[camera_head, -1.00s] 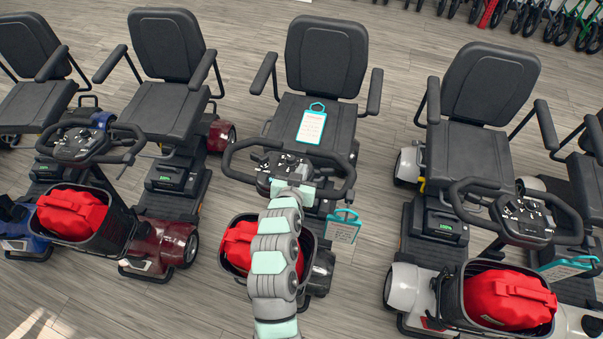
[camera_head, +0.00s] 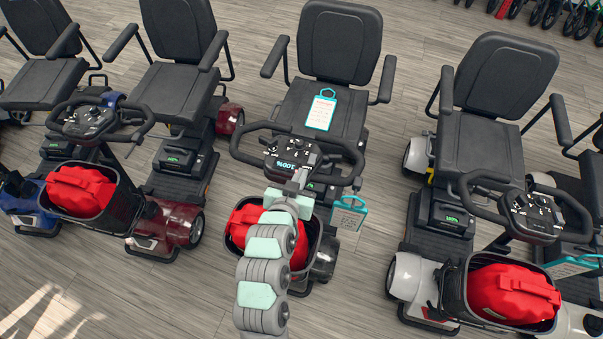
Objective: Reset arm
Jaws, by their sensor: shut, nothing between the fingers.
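My arm reaches up from the bottom centre over the middle scooter's basket. My gripper (camera_head: 297,179) is shut and empty, just in front of that scooter's control panel (camera_head: 293,158). Whether it touches the panel I cannot tell. The panel's display is lit and reads "100%" upside down. The arm hides part of the red bag (camera_head: 243,222) in the basket.
A teal-edged tag (camera_head: 321,112) lies on the middle scooter's seat, and another (camera_head: 349,213) hangs at its handlebar's right. Scooters with red bags (camera_head: 80,190) (camera_head: 512,293) stand at left and right. Bare wood floor (camera_head: 120,290) lies between the rows.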

